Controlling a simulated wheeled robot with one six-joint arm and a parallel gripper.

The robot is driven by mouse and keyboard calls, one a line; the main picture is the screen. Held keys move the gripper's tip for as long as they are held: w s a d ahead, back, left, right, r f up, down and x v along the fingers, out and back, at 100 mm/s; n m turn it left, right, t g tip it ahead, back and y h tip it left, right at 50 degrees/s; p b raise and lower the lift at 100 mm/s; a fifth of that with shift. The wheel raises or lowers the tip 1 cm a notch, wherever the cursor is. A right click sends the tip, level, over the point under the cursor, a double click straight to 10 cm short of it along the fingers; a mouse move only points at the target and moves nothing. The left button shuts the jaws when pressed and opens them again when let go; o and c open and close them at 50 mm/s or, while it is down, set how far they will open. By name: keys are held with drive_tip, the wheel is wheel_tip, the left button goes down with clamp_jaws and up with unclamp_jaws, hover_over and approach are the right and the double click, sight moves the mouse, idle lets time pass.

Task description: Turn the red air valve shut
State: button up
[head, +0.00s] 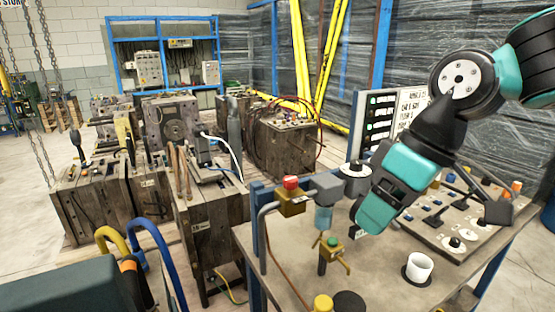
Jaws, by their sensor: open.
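A red knob (290,182) sits on top of a yellow-brown block on the grey pipe at the left edge of the bench; it is the only red valve-like part I can make out. My gripper (361,232) hangs over the bench to the right of the knob, apart from it, and points down and to the left. Its jaws are open and I see nothing held, though the fingertips are small and partly hidden by its teal body.
A bluish cylinder (324,216) and a brass valve with a yellow handle (333,252) stand between knob and gripper. Wooden-looking mould blocks (205,225) crowd the left.

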drive_tip(key=w+a+r+n+p, duration=0.3)
drive_tip(key=w+r+p, duration=0.3)
drive_tip(key=w, duration=0.5)
drive_tip(key=n+p, duration=0.3)
approach(291, 178)
drive_tip(key=shift+t, duration=0.3)
drive_tip(key=p+x, duration=0.1)
drive_tip(key=x, duration=0.2)
drive_tip(key=p+x, duration=0.2)
drive_tip(key=x, duration=0.1)
drive_tip(key=p+x, duration=0.2)
drive_tip(key=x, duration=0.1)
drive_tip(key=shift+s+f, duration=0.2)
drive_tip(key=shift+s, duration=0.15)
drive_tip(key=c, duration=0.9)
